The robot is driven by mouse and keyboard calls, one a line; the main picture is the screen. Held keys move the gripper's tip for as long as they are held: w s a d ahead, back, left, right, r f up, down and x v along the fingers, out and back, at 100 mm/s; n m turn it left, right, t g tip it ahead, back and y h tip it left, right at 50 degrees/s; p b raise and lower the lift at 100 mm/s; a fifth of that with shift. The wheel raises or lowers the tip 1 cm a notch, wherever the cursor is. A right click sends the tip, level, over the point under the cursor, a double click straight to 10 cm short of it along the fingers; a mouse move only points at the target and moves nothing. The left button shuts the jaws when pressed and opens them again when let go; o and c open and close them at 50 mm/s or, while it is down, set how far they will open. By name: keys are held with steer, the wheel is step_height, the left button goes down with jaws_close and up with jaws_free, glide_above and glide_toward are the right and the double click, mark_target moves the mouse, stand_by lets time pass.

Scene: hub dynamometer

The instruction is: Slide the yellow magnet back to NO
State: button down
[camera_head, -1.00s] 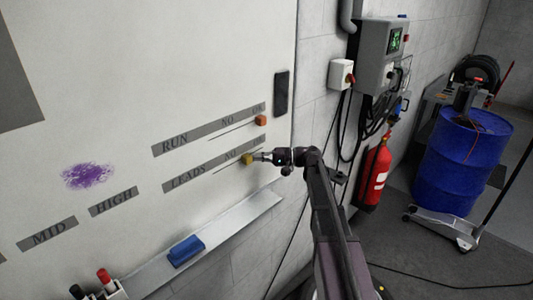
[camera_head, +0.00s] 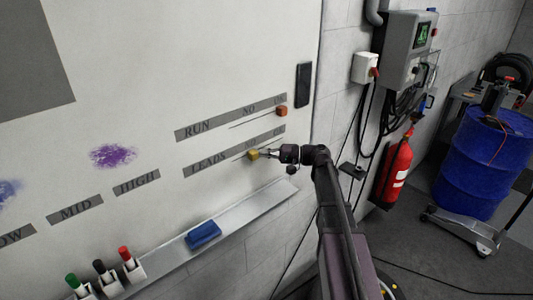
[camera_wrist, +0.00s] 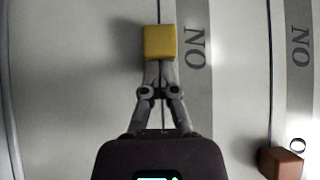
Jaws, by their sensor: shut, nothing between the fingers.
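The yellow magnet (camera_head: 253,155) is a small block on the whiteboard's lower line, below the LEADS strip (camera_head: 197,168). In the wrist view the yellow magnet (camera_wrist: 159,42) sits on the thin line, level with the NO label (camera_wrist: 195,47) printed on the grey strip beside it. My gripper (camera_head: 267,154) is at the magnet's right side in the head view. In the wrist view my gripper (camera_wrist: 160,64) has its fingertips together, at the magnet's near edge; they seem to touch it. The fingers hold nothing.
An orange-red magnet (camera_head: 281,111) is on the RUN line above; it shows at lower right in the wrist view (camera_wrist: 281,162). Below are a marker tray (camera_head: 250,214) and a blue eraser (camera_head: 203,235). A dark upright block (camera_head: 303,85) is near the board's right edge.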

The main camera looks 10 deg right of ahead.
steer(key=w+v, duration=0.3)
steer(key=v, duration=1)
steer(key=shift+s+d, duration=0.15)
steer(key=shift+d, duration=0.1)
steer(key=shift+a, duration=0.1)
